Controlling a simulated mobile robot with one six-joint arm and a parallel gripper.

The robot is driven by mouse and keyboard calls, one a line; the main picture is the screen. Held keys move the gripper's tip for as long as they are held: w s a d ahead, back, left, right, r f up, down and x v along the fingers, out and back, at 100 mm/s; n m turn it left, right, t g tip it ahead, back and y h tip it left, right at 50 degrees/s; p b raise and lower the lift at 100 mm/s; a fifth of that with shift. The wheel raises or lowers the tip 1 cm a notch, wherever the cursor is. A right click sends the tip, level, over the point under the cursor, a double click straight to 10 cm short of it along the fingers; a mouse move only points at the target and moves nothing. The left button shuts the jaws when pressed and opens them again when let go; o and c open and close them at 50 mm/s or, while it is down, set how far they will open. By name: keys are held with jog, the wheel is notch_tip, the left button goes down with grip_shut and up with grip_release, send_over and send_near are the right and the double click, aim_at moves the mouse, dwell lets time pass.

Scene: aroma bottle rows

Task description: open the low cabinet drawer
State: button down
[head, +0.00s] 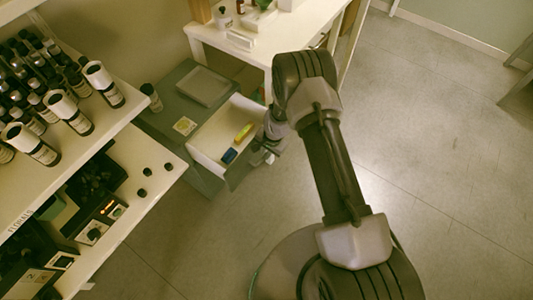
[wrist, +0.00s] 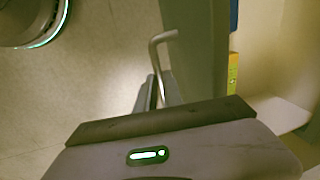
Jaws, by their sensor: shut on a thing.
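The low grey-green cabinet (head: 160,122) stands between the shelf and the white table. Its drawer (head: 208,144) is pulled out, showing a pale inside with a yellow item (head: 243,133) and a dark blue item (head: 229,156). My gripper (head: 262,158) is at the drawer's front, partly hidden by my arm. In the wrist view, my gripper's fingers (wrist: 159,92) are closed on the thin metal drawer handle (wrist: 160,42), which bends at its far end. The drawer front (wrist: 198,45) is beside it, with the yellow item (wrist: 232,72) and blue item (wrist: 234,14) behind.
Shelves (head: 132,106) with rows of dark bottles (head: 74,113) stand at the left. A white table (head: 215,38) stands behind the cabinet. The floor (head: 430,130) at right is clear.

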jog(key=shift+s+d, duration=0.15)
jog(key=c, duration=1.5)
grip_release()
jog(key=r+p, duration=0.2)
jog(key=r, duration=0.3)
jog(key=s+d+r+p, duration=0.1)
jog(key=r+p, duration=0.1)
jog(key=r, duration=0.4)
jog(key=s+d+r+p, duration=0.1)
jog(key=r+p, duration=0.1)
jog(key=r, duration=0.4)
jog(key=shift+d+r, duration=0.1)
jog(key=shift+d, duration=0.15)
